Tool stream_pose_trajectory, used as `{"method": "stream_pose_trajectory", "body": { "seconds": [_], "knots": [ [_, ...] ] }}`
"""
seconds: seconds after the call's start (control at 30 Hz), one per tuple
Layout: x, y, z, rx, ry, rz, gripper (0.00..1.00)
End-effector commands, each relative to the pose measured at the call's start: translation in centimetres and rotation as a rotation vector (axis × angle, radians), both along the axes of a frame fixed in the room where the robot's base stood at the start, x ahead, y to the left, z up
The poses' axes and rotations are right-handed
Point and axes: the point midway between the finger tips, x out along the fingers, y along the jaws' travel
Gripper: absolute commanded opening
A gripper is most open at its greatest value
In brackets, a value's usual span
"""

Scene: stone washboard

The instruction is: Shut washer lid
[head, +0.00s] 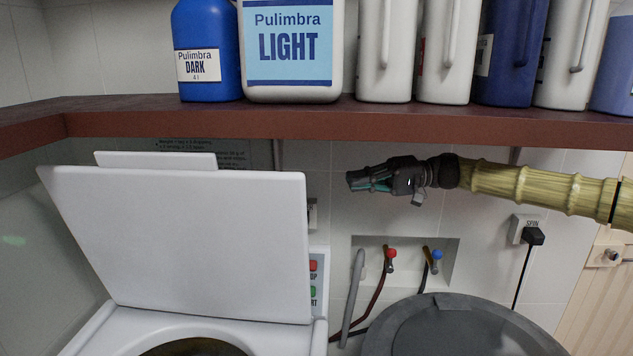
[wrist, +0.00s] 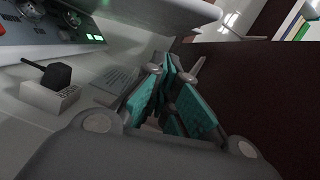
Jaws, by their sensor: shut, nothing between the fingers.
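The white washer lid (head: 190,240) stands open in the head view, raised and leaning back above the round opening of the washer (head: 105,330). My gripper (head: 352,181) is to the right of the lid, near the height of its upper edge and apart from it in the picture. Its fingers point left toward the lid. In the wrist view the teal-padded fingers of my gripper (wrist: 176,72) are close together with nothing held. A pale slab at the top of that view may be the lid (wrist: 150,12). The lid's hinge is not clear.
A brown shelf (head: 330,122) with several detergent bottles hangs just above my gripper. The washer's control panel (head: 316,283) is partly hidden behind the lid. A round grey lid (head: 460,330) is at lower right, below wall taps (head: 391,254). A plugged socket (head: 525,230) is on the wall.

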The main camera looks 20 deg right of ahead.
Motion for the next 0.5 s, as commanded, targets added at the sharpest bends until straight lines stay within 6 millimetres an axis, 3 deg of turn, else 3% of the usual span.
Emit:
{"method": "stream_pose_trajectory", "body": {
  "seconds": [0.17, 0.5],
  "knots": [
    [0.5, 1.6, 0.0, 0.0, 0.002, 0.003, 0.0],
    [1.7, 6.9, -0.4, 0.0, 0.007, 0.001, 0.0]
  ]
}}
